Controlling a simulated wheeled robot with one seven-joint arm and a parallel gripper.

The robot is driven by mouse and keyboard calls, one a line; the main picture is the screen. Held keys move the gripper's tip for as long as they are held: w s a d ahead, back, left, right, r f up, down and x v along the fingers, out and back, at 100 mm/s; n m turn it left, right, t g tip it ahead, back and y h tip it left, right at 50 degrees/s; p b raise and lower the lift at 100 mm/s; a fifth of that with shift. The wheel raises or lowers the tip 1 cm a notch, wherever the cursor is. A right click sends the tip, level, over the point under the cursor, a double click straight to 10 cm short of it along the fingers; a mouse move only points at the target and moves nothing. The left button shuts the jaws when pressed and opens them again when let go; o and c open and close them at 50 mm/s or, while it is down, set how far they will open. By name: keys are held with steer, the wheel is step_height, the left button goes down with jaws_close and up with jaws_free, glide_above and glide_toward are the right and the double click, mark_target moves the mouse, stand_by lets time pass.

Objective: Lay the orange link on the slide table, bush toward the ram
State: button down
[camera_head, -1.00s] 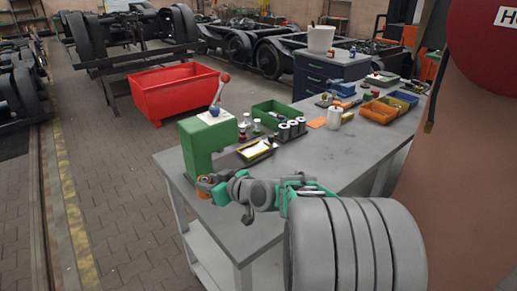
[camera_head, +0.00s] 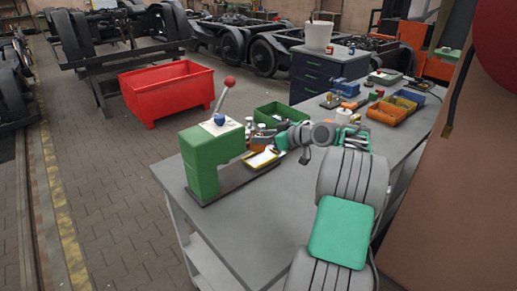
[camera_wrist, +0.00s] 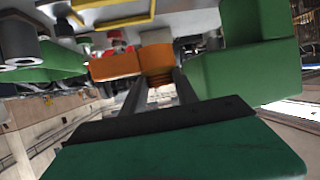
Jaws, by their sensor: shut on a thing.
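My gripper (camera_wrist: 160,82) is shut on the orange link (camera_wrist: 116,66). In the wrist view the link's round end (camera_wrist: 156,60) lies at the fingertips and its flat body reaches left. In the head view my gripper (camera_head: 276,142) is over the bench, right of the green press (camera_head: 203,160), with the link partly hidden beside it. The press has a red-knobbed lever (camera_head: 229,83) and a dark base (camera_head: 226,184). The slide table and ram cannot be made out clearly. The green press body (camera_wrist: 240,72) also fills the wrist view's right side.
A yellow-edged tray (camera_head: 263,160) lies just below my gripper. A green bin (camera_head: 280,112) and grey cylinders (camera_wrist: 18,42) are close by. Orange bins (camera_head: 388,111) and a white pot (camera_head: 343,116) stand farther right. The bench front (camera_head: 235,225) is clear.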

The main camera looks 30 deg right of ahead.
steer(key=w+f, duration=0.2)
steer(key=w+d+f+p, duration=0.1)
steer(key=w+f, duration=0.1)
steer(key=f, duration=0.1)
step_height(320, 180, down, 3)
steer(key=shift+w+d+f+p, duration=0.1)
steer(key=shift+w+f+p, duration=0.05)
steer(key=shift+p, duration=0.5)
steer(key=shift+f, duration=0.15)
steer(key=shift+f+b, duration=0.15)
steer(key=shift+b, duration=0.2)
steer(key=c, duration=0.9)
jaws_free()
steer(key=shift+c, duration=0.2)
